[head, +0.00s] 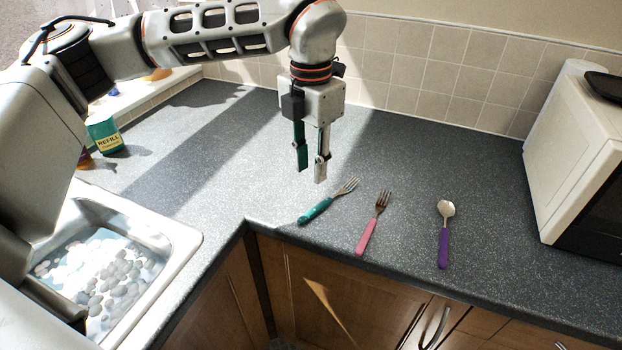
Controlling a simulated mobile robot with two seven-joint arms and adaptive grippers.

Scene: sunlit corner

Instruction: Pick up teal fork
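The teal fork (317,209) lies on the grey speckled countertop (408,155) near its front edge. Its handle points to the lower left and its metal tines to the upper right. My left gripper (311,174) hangs fingers-down above the counter, a little behind and above the fork. Its two fingers are apart with nothing between them. My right gripper is not in the view.
A pink fork (368,236) and a purple spoon (443,238) lie right of the teal fork. A sink (180,243) with pebbles is at lower left. A green refill container (104,135) stands behind it. A white microwave (567,150) stands at right.

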